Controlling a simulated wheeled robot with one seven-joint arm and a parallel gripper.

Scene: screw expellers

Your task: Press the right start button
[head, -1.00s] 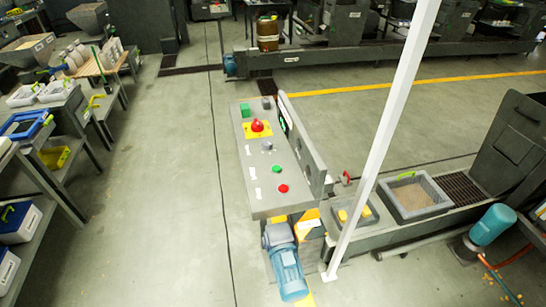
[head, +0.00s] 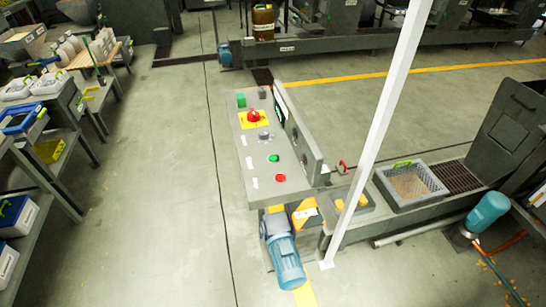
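A grey control panel (head: 259,180) stands near the middle of the head view. Towards its near end are a green button (head: 273,158) and, nearer to me, a red button (head: 280,178). White labels lie along the panel's left side, too small to read. I cannot tell which is the right start button. My gripper is not in view.
A white post (head: 378,140) rises right of the panel. A blue motor (head: 286,262) sits below its near end. A grey crate of grain (head: 411,185) lies at right. Shelves with bins (head: 45,170) line the left. Open floor (head: 165,180) lies between.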

